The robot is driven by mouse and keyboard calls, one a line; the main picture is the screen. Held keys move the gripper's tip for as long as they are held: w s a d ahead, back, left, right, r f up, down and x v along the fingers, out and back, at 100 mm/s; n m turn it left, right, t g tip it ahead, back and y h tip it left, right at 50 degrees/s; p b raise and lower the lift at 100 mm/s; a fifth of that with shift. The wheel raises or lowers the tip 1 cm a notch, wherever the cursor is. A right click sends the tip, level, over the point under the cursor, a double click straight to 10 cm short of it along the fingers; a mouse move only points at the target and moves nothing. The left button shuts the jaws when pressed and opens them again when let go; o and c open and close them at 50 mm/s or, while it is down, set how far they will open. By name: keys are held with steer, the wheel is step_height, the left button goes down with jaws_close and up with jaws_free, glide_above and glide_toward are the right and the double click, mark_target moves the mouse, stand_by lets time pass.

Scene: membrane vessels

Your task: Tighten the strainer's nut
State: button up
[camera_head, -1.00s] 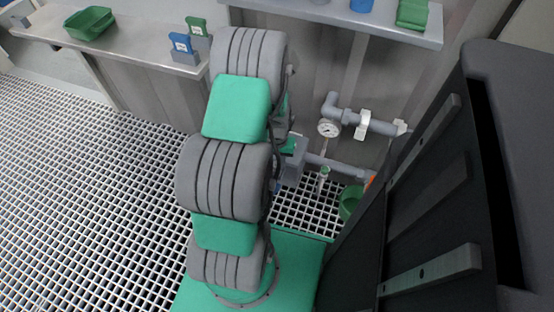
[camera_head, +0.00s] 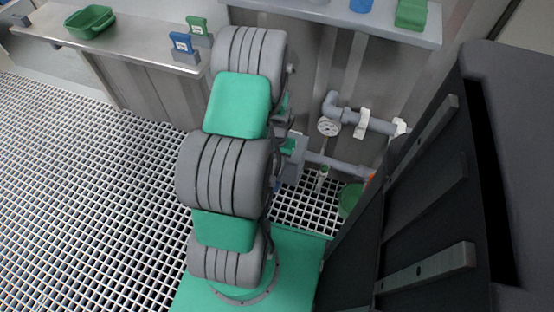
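My arm stands in the middle of the picture and bends away from the camera. My gripper is hidden behind its links, so its fingers cannot be seen. I cannot make out the strainer or its nut for sure. A grey lower pipe (camera_head: 340,164) runs right from a grey block (camera_head: 295,165), which my arm partly covers. Whether the gripper touches anything there is hidden.
An upper grey pipe (camera_head: 381,125) carries a round gauge (camera_head: 328,127) and a white clamp (camera_head: 362,123). A green bucket (camera_head: 349,200) stands below. A steel bench (camera_head: 130,48) at upper left holds a green tray (camera_head: 89,21). The grated floor (camera_head: 80,190) at left is clear.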

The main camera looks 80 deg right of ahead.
mark_target(277, 162)
steer(key=o, duration=0.4)
step_height(277, 162, up, 8)
steer(key=shift+f+p, duration=0.1)
steer(key=shift+p, duration=1.05)
